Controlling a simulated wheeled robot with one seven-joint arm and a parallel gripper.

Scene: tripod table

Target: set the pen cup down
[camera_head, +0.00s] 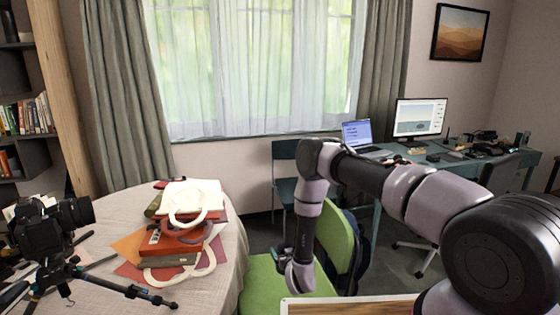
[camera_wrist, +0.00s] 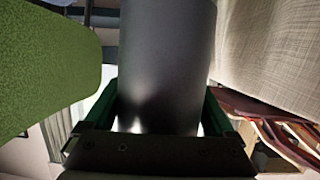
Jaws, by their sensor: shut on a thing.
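The pen cup (camera_wrist: 165,60) is a plain grey cylinder in the middle of the wrist view. My gripper (camera_wrist: 160,98) is shut on it, with one green finger on each side. The cup's top end and any contents are out of sight. In the head view my arm's end hangs over the green chair, right of the cloth-covered table (camera_head: 225,268). The cup and fingers cannot be made out there. In the wrist view the tablecloth (camera_wrist: 270,50) is at the right, apart from the cup.
A camera (camera_head: 40,235) on a tripod (camera_head: 75,275) stands at the table's left. Bags and folders (camera_head: 185,225) are piled mid-table. A green chair (camera_head: 265,290) stands close to the table's right edge. A wooden board edge (camera_head: 350,306) is at the bottom. Bare cloth lies along the table's right rim.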

